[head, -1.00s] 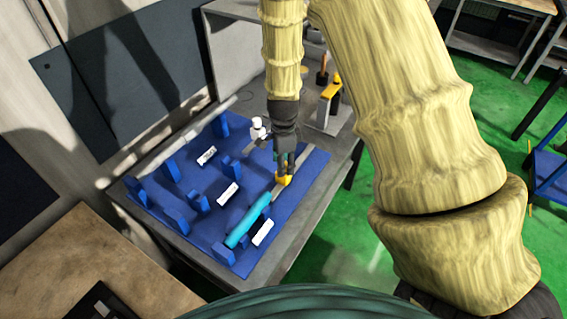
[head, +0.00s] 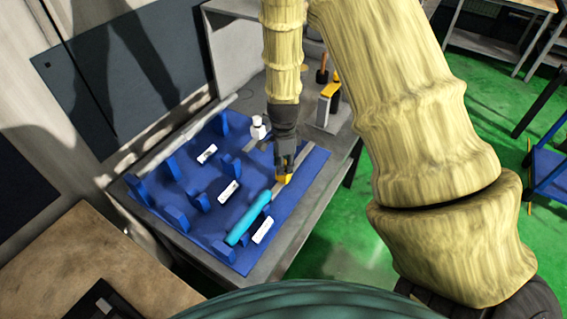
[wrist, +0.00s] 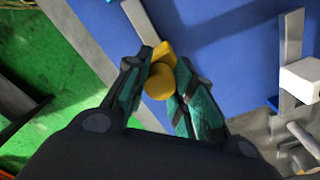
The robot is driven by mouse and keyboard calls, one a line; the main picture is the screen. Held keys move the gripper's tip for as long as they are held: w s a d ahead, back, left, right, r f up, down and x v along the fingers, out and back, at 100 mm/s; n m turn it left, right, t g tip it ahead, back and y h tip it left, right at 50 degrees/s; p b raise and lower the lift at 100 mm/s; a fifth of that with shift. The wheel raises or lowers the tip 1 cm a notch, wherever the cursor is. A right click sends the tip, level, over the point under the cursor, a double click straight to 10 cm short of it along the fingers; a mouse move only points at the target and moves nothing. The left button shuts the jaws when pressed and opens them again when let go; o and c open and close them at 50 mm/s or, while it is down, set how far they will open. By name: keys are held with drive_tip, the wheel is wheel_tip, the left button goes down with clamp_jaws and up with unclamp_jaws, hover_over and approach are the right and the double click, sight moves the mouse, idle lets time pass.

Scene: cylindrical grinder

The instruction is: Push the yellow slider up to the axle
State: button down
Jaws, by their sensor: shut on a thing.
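The yellow slider (head: 284,179) sits on a narrow grey rail (head: 277,188) on the blue board. My gripper (head: 285,169) comes down from above and is shut on the slider. In the wrist view the slider (wrist: 160,75) shows as a yellow block with a round knob between my gripper's teal fingertips (wrist: 163,82). A teal cylinder, which looks like the axle (head: 249,217), lies on the board nearer to the camera. A short stretch of rail shows between it and the slider. My fingers hide part of the slider.
The blue board (head: 200,232) lies on a grey table (head: 285,250). It carries several blue upright supports (head: 176,216) and white blocks (head: 229,191). A white piece (head: 257,128) and a yellow-topped stand (head: 329,98) are farther back.

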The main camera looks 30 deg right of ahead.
drive_tip(key=s+a, duration=0.1)
drive_tip(key=a, duration=0.1)
drive_tip(key=s+a, duration=0.1)
drive_tip(key=a, duration=0.1)
drive_tip(key=s+a, duration=0.1)
drive_tip(key=a, duration=0.1)
drive_tip(key=shift+s+a+p, duration=0.15)
drive_tip(key=shift+s+p, duration=0.2)
drive_tip(key=shift+s, duration=0.05)
drive_tip(key=c, duration=1.2)
unclamp_jaws()
drive_tip(key=shift+a, duration=0.1)
wheel_tip(320, 180, up, 12)
drive_tip(key=shift+s+f, duration=0.1)
